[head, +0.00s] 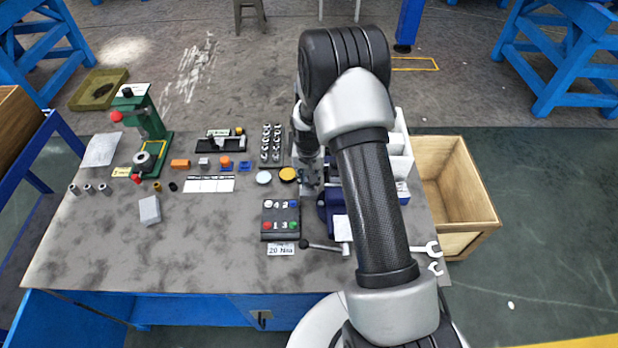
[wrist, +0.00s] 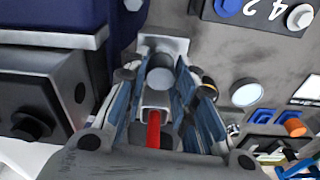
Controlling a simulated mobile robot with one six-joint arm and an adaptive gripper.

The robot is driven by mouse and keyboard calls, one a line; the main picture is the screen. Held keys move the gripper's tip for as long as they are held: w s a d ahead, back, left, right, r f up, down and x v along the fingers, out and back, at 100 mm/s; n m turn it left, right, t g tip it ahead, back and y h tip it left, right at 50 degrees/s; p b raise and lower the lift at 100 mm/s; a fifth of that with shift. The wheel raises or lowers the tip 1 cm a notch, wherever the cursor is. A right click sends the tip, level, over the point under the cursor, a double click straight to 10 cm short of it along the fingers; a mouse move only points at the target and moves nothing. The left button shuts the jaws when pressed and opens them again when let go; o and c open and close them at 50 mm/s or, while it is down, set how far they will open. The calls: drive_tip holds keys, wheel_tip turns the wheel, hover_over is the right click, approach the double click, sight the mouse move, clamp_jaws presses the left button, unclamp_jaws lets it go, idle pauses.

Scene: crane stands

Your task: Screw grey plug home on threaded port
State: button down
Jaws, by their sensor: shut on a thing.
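My gripper (wrist: 160,82) points down at the bench in the wrist view, its two fingers close together around a small grey round piece (wrist: 160,76), which looks like the grey plug. A red part (wrist: 153,128) shows between the finger bases, nearer the camera. A pale grey block or plate (wrist: 165,44) shows just beyond the fingertips. I cannot make out the threaded port or any thread; the fingers hide that spot. In the head view my gripper (head: 311,178) is mostly behind my arm, beside the blue vise (head: 328,208), and the plug cannot be seen.
A numbered button box (head: 281,220) stands left of the vise. A pale disc (head: 264,177) and a yellow disc (head: 288,174) lie near my gripper. A green press (head: 148,125) stands at the left, a wooden crate (head: 455,240) at the right. The front left of the bench is clear.

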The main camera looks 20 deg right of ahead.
drive_tip(key=shift+f+m+b, duration=0.2)
drive_tip(key=shift+m+b, duration=0.55)
drive_tip(key=shift+m, duration=0.45)
drive_tip(key=shift+r+m+b, duration=0.15)
drive_tip(key=shift+m+b, duration=0.2)
drive_tip(key=shift+m, duration=0.65)
drive_tip(key=shift+m+h+b, duration=0.3)
drive_tip(key=shift+m+b, duration=0.25)
drive_tip(key=shift+m, duration=0.25)
drive_tip(key=m, duration=0.3)
drive_tip(key=shift+g, duration=0.4)
drive_tip(key=shift+m, duration=0.3)
drive_tip(key=shift+m, duration=0.3)
drive_tip(key=m, duration=0.4)
drive_tip(key=shift+g, duration=0.4)
